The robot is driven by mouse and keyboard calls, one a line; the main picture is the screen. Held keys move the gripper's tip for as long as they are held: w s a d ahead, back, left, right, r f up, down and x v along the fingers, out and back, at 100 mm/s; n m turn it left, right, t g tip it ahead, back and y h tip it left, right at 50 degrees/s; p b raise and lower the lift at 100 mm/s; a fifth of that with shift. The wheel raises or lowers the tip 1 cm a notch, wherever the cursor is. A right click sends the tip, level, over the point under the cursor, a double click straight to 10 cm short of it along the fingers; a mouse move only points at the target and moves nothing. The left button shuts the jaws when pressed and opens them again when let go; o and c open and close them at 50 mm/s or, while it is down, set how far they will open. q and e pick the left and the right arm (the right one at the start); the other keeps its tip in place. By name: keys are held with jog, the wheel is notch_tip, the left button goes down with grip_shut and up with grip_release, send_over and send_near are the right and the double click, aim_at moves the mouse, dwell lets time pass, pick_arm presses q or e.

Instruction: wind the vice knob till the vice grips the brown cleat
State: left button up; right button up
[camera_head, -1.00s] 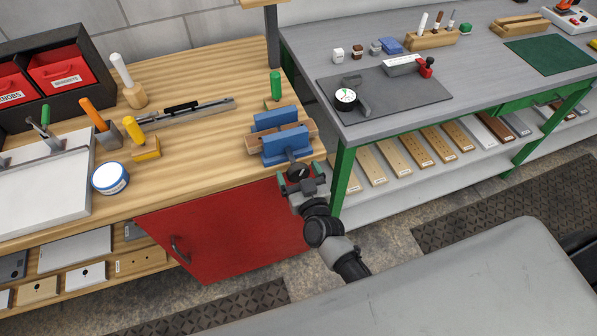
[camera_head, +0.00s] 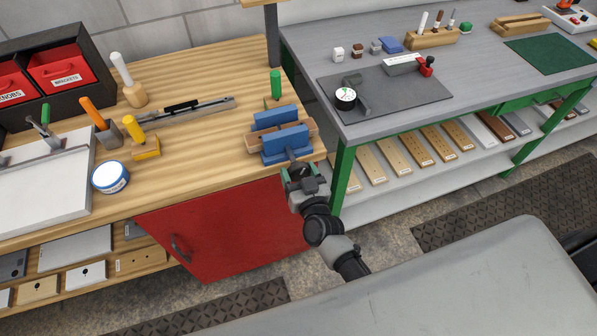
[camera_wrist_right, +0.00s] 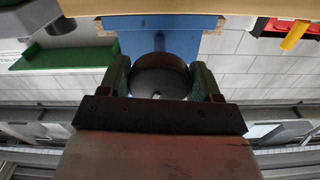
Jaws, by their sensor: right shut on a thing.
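The blue vice (camera_head: 286,139) stands at the right front corner of the wooden bench. The brown cleat (camera_head: 314,127) sits between its two blue jaws, its ends sticking out on both sides. Whether both jaws touch it is too small to tell. My right gripper (camera_head: 301,171) is at the front of the vice, shut on the vice knob. In the right wrist view the dark round knob (camera_wrist_right: 160,77) is between the green pads of my right gripper (camera_wrist_right: 162,82), with the blue vice (camera_wrist_right: 160,24) behind it. My left gripper is not in view.
A green-handled tool (camera_head: 275,84) stands behind the vice. A long metal tool (camera_head: 190,108), a white-lidded tin (camera_head: 110,177) and a yellow-handled tool (camera_head: 134,130) lie to the left. The grey-topped bench (camera_head: 330,108) is to the right.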

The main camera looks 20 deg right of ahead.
jog(key=m, duration=0.4)
jog(key=shift+a+m+b, duration=0.1)
jog(key=shift+m+b, duration=0.25)
jog(key=shift+m, duration=1.45)
jog(key=o, duration=0.9)
jog(key=shift+s, duration=0.15)
jog(key=shift+s+f, duration=0.1)
jog(key=shift+s, duration=0.25)
jog(key=shift+s+d+b, duration=0.2)
jog(key=shift+s+b, duration=0.8)
jog(key=shift+s, duration=3.95)
